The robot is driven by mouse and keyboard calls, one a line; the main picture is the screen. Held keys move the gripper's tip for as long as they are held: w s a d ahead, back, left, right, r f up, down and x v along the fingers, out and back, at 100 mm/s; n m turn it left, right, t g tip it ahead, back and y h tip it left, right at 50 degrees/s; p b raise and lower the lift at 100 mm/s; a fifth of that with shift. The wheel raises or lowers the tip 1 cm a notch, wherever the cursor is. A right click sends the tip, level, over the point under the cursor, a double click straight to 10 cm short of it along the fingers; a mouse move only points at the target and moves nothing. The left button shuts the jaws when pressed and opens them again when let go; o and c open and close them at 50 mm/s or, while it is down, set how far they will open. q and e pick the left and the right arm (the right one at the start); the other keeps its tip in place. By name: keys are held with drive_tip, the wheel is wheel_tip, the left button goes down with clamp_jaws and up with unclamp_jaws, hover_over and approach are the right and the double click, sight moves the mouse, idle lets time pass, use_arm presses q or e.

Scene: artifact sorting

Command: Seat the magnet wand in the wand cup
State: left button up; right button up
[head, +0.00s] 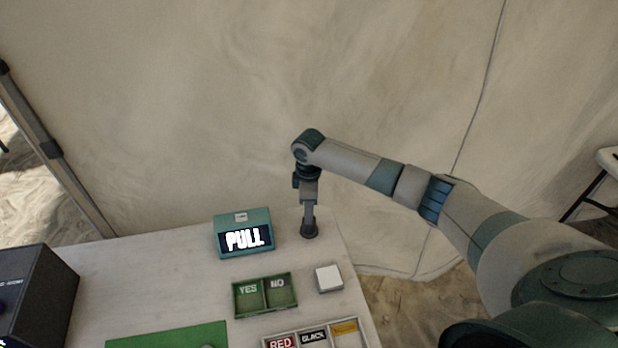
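My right gripper (309,194) points straight down above the back right part of the table. It appears shut on the upper end of the magnet wand (309,214), a thin grey upright shaft. The shaft's lower end meets a small dark round piece (309,232) at the tabletop. That piece looks like the wand cup, but it is too small to tell whether the shaft is inside it or just over it. The fingertips are small and partly merge with the shaft. My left gripper is not in view.
A teal box with a lit PULL sign (243,234) stands left of the wand. A green YES/NO tray (264,294), a white square block (329,279) and a labelled RED/BLACK tray (316,336) lie nearer. A dark box (38,297) stands far left. The table's right edge is close.

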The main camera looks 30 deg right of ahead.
wheel_tip(320, 180, up, 14)
drive_tip(key=b, duration=0.4)
drive_tip(key=shift+a+b, duration=0.1)
drive_tip(key=shift+b, duration=0.3)
drive_tip(key=shift+s+r, duration=0.1)
drive_tip(key=shift+r, duration=0.7)
